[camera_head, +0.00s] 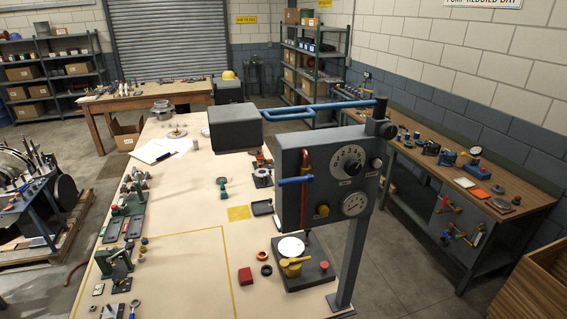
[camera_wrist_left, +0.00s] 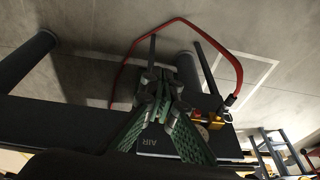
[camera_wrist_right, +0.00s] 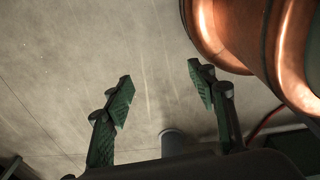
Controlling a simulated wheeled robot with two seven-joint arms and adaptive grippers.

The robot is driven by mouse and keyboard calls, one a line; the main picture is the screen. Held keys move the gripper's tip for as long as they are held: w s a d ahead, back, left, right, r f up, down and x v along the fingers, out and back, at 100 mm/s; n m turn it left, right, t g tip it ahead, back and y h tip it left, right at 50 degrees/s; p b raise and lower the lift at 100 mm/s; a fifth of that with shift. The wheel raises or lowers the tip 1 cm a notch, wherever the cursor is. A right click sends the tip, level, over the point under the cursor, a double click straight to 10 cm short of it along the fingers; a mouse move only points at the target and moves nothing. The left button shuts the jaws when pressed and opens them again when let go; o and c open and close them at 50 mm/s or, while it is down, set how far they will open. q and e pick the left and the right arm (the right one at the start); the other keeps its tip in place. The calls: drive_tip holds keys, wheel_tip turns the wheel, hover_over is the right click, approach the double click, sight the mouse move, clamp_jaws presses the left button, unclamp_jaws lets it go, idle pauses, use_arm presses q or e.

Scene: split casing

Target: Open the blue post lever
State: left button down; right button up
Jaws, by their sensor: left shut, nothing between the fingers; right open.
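A grey control box (camera_head: 292,205) stands on a grey post (camera_head: 352,262) at the right end of the table in the head view. A short blue lever (camera_head: 295,181) sticks out level to the left on its front, across a red upright tube (camera_head: 305,200). I take this as the blue post lever. Neither gripper shows in the head view. My left gripper (camera_wrist_left: 158,82) is shut and empty in the left wrist view, near a panel marked AIR (camera_wrist_left: 152,142). My right gripper (camera_wrist_right: 160,80) is open and empty above the floor. The lever is in neither wrist view.
A blue-piped arm (camera_head: 325,108) with a dark block (camera_head: 235,127) reaches over the table (camera_head: 190,275). Small parts crowd the table's left edge. A red hose (camera_wrist_left: 236,65) loops near my left gripper. Copper-coloured cylinders (camera_wrist_right: 275,40) stand close beside my right gripper.

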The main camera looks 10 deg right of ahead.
use_arm(q)
drive_tip(key=w+d+r+m+t+p, duration=0.1)
drive_tip(key=w+r+p, duration=0.15)
drive_tip(key=r, duration=0.75)
drive_tip(key=w+d+r+t+p, duration=0.1)
drive_tip(key=w+d+r, duration=0.15)
drive_tip(key=r, duration=0.75)
drive_tip(key=w+d+r+m+t+h, duration=0.2)
drive_tip(key=w+d+r+m+h, duration=0.25)
drive_tip(key=w+d+r, duration=0.8)
drive_tip(key=w+d+r+m+t+h, duration=0.1)
drive_tip(key=w+d+r+m+h, duration=0.3)
drive_tip(key=w+d+r, duration=0.8)
drive_tip(key=w+d+r+m+h, duration=0.1)
drive_tip(key=d+r+m, duration=0.25)
drive_tip(key=r, duration=0.85)
drive_tip(key=w+d+r+m, duration=0.1)
drive_tip(key=d+r+m, duration=0.25)
drive_tip(key=r, duration=0.85)
drive_tip(key=s+d+r+m, duration=0.2)
drive_tip(key=s+d+r, duration=0.2)
drive_tip(key=r, duration=0.5)
drive_tip(key=s+d+r+m+g, duration=0.1)
drive_tip(key=s+d+r, duration=0.3)
drive_tip(key=r, duration=0.5)
drive_tip(key=shift+s+d+m+h, duration=0.15)
drive_tip(key=shift+m+h, duration=0.2)
drive_tip(key=shift+m, duration=0.5)
